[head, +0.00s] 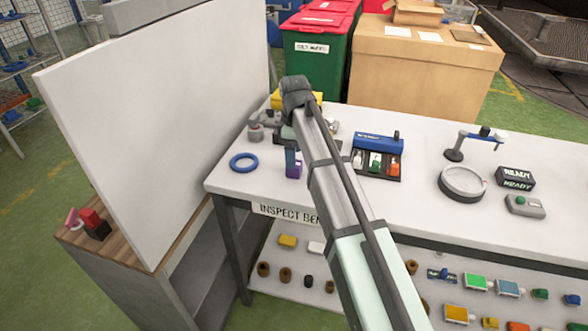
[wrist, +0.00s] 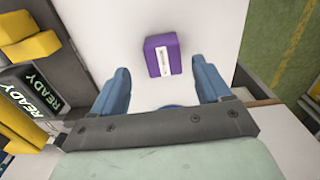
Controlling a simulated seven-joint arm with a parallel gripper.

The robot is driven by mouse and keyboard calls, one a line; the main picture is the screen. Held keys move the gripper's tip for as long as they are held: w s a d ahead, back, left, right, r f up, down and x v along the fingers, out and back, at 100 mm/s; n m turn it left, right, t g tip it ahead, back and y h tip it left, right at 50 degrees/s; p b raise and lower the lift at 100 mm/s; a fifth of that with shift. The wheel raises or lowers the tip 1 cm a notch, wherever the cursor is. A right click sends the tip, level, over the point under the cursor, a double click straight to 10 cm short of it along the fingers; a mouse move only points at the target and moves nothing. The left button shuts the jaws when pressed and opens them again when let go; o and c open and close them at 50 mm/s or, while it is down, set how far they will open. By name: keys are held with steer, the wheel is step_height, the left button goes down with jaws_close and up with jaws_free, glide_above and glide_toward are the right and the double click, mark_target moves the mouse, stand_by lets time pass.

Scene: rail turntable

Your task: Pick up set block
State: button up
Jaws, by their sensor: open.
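The only block close to my gripper is a purple block with a white label (wrist: 165,56), taken to be the set block; its label text is too small to read. It rests on the white bench top, near the bench's left end in the head view (head: 293,170). My gripper (wrist: 162,80) is open and empty, its two blue fingers spread wide. In the wrist view the block lies just ahead of the fingertips, roughly midway between them, with no visible contact. In the head view, a finger (head: 291,155) partly covers the block.
A blue ring (head: 243,162) lies left of the block on the bench. A black tray (head: 376,165) with small coloured items, a round dish (head: 461,184) and a READY sign (head: 516,177) stand to the right. A tall white panel (head: 150,120) rises at the left.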

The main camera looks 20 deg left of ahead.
steer(key=shift+s+f, duration=0.15)
steer(key=shift+f, duration=1.15)
steer(key=shift+s+f, duration=0.1)
steer(key=shift+f, duration=1.15)
steer(key=c, duration=1.3)
steer(key=shift+r, duration=0.15)
